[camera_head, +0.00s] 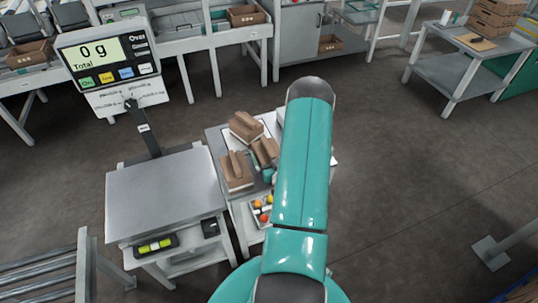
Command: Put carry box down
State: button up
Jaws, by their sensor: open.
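Several brown cardboard boxes stand close together on a low cart (217,134) left of my arm. One box (245,127) is at the back, one with a raised middle handle (237,172) is at the front left, and one (266,151) is partly behind my arm. I cannot tell which of them is the carry box. My teal arm rises through the middle of the view and covers the cart's right part. My gripper is not in view, and whether it touches any box is hidden.
A tray with red and yellow tomatoes (262,209) sits at the cart's front. A scale with a bare steel platform (165,193) stands left; its display (107,53) reads 0 g. A roller conveyor (45,283) is front left. A side table (470,65) holds stacked boxes.

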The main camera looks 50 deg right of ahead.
jog(key=shift+d+v, duration=0.25)
jog(key=shift+v, duration=6.5)
jog(key=x, duration=0.5)
jog(key=r+x, duration=0.1)
jog(key=x, duration=0.2)
jog(key=shift+w+d+r, duration=0.1)
jog(key=shift+w, duration=0.05)
jog(key=x, duration=0.5)
jog(key=shift+w, duration=0.15)
jog(key=c, duration=1.2)
jog(key=shift+o, duration=0.2)
